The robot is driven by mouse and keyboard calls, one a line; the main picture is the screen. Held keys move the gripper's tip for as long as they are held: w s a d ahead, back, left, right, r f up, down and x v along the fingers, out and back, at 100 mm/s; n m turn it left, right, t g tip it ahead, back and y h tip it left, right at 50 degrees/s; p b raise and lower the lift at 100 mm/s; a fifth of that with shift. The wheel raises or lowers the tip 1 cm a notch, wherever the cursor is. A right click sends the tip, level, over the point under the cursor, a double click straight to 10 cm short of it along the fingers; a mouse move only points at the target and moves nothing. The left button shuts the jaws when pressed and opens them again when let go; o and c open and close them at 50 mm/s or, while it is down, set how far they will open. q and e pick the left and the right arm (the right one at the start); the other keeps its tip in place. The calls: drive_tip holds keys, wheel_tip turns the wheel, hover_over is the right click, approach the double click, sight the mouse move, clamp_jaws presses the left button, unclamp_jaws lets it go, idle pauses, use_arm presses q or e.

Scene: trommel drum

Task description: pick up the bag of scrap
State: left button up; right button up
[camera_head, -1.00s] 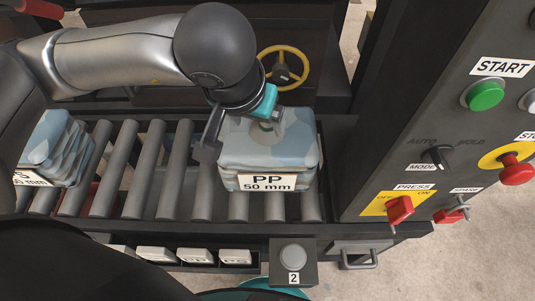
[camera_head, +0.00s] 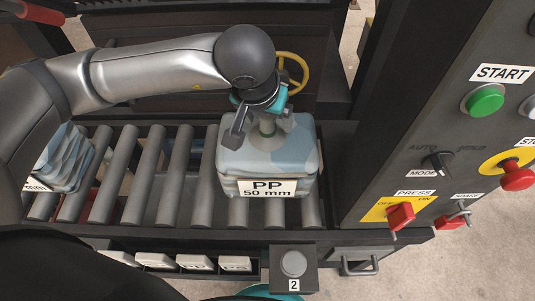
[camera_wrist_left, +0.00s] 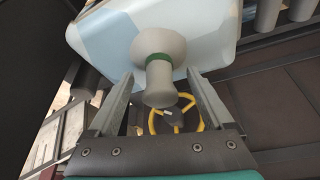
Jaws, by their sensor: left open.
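The bag of scrap (camera_head: 266,157) is a pale blue and beige block labelled "PP 50 mm", sitting on the rollers at the right end of the conveyor. It has a gathered neck with a green band on top. My left gripper (camera_head: 262,130) is over the bag's top. In the left wrist view the neck (camera_wrist_left: 158,75) stands between the two open fingers (camera_wrist_left: 160,100), with a gap to each finger. The bag's body (camera_wrist_left: 125,32) lies beyond the fingertips. My right gripper is not in view.
Another bag (camera_head: 62,160) lies at the conveyor's left end, partly behind my left arm. A control panel (camera_head: 440,120) with buttons and red switches stands right. A yellow handwheel (camera_head: 293,72) is behind the bag. Bare rollers (camera_head: 170,170) lie between the bags.

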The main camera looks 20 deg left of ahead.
use_arm(q)
clamp_jaws()
idle(0.6)
idle(0.8)
